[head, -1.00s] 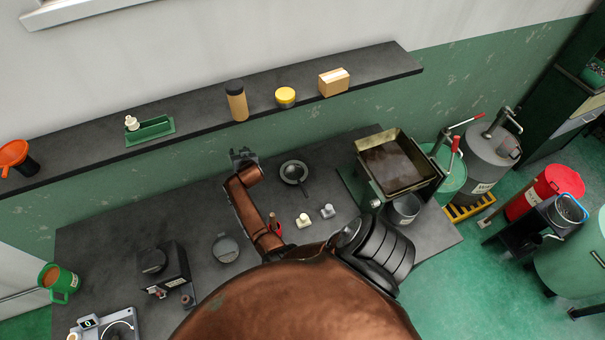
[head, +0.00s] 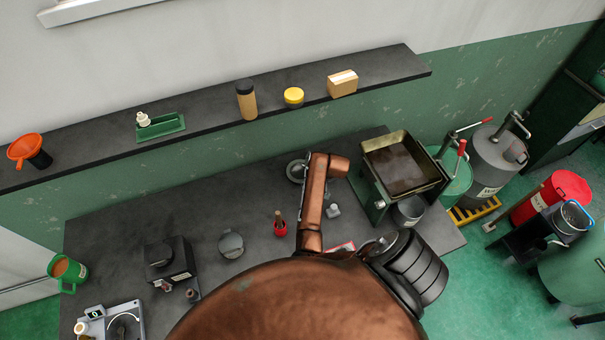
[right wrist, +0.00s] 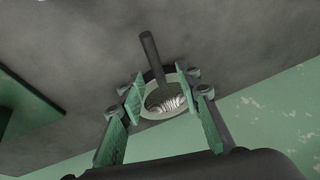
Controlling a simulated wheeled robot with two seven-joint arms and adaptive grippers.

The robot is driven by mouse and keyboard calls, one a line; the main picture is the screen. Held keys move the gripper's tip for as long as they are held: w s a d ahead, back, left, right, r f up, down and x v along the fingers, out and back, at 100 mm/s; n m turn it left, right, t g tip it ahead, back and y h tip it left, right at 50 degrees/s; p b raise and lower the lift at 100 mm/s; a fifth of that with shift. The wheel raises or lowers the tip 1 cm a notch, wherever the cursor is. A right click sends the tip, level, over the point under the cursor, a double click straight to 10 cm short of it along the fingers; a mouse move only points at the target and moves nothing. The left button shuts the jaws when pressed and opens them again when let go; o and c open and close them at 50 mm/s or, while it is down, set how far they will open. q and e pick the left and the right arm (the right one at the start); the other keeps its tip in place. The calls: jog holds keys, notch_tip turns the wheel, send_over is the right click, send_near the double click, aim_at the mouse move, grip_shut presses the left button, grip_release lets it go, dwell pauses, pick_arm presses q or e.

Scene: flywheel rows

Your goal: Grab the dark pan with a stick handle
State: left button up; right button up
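The dark pan (head: 294,171) lies on the dark bench. In the head view only its left edge shows, with my copper right arm covering the rest. In the right wrist view the pan (right wrist: 157,98) shows a pale rim and its dark stick handle (right wrist: 152,55) points away toward the top. My right gripper (right wrist: 166,92) is open, its green-padded fingers apart on either side of the pan's bowl. I cannot tell whether either finger touches it. In the head view the right gripper is hidden under the arm. My left gripper is in neither view.
A small grey piece (head: 333,210) and a red pot (head: 280,226) stand near my arm. An oil-filled tray (head: 366,152) stands to the right, with a grey bucket (head: 408,212) beside it. A wall shelf (head: 212,121) runs behind the bench. The bench is clear at back left.

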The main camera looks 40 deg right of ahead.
jog(key=shift+p+x, duration=0.35)
jog(key=shift+x, duration=1.95)
jog(key=shift+d, duration=0.15)
jog(key=shift+c, duration=0.3)
grip_shut()
jog(key=shift+r, duration=0.1)
